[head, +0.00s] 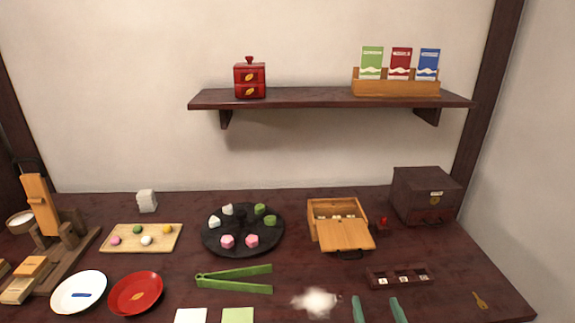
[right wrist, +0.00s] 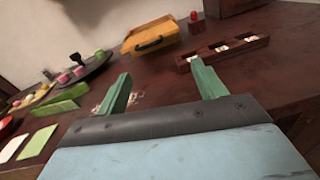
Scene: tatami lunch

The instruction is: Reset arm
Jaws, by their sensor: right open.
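My right gripper (head: 378,310) shows only as two green fingertips at the bottom edge of the head view, right of centre. In the right wrist view its two green fingers (right wrist: 162,88) stand wide apart with nothing between them but table. A white fluffy patch (head: 316,302) lies on the table just left of the fingertips in the head view. The dark compartment rack (head: 374,283) is beyond the fingers and apart from them. My left gripper shows in neither view.
A wall shelf (head: 320,98) hangs above. The table's right front is mostly clear.

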